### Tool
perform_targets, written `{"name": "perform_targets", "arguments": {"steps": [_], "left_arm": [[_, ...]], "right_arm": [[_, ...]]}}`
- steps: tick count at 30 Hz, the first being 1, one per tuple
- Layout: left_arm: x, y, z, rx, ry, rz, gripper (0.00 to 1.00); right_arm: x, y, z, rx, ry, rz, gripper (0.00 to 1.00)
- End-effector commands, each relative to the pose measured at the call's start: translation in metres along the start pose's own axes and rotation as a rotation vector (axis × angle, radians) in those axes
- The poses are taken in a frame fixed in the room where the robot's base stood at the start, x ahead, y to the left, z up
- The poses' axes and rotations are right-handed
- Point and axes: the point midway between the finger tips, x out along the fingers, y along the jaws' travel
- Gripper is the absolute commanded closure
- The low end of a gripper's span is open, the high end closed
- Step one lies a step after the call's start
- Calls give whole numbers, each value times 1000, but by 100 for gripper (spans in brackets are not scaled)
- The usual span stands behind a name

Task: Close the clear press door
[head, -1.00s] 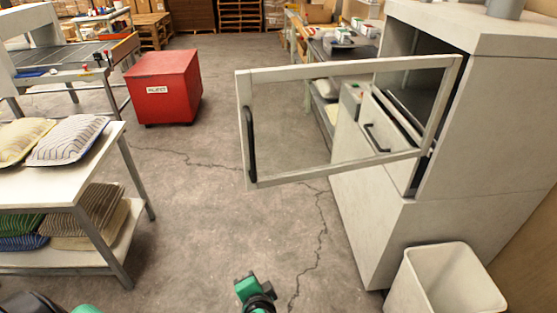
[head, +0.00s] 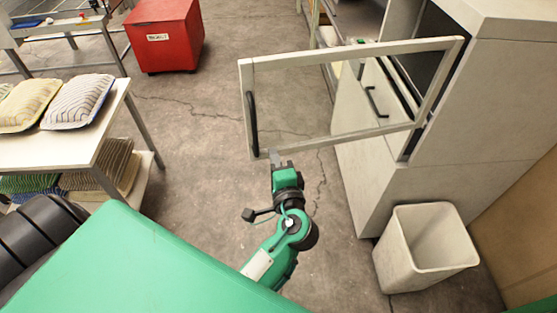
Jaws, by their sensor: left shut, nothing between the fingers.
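The clear press door (head: 345,52) stands swung open, its pale frame reaching left from the grey press (head: 480,95). A black vertical handle (head: 252,125) sits on the door's free left edge. My left gripper (head: 278,163) is shut and empty, close to the door's lower left corner; I cannot tell whether it touches the frame. My right gripper is out of view.
A white bin (head: 428,250) stands on the floor in front of the press. A red reject box (head: 165,38) stands at the upper left. A table with striped pillows (head: 77,102) is at the left. Cracked floor between table and press is clear.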

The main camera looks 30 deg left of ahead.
Motion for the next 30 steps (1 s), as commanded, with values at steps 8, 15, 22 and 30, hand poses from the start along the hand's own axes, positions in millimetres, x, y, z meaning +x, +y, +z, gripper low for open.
{"name": "perform_targets", "arguments": {"steps": [8, 15, 22, 30], "left_arm": [[57, -5, 0, 3, 0, -1, 100], [79, -2, 0, 1, 0, 0, 100], [83, 0, 0, -1, 0, 1, 100], [84, 0, 0, 0, 2, 1, 100]], "right_arm": [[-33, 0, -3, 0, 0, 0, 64], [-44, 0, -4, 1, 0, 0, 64], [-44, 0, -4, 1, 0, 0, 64], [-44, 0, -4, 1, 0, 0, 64]]}}
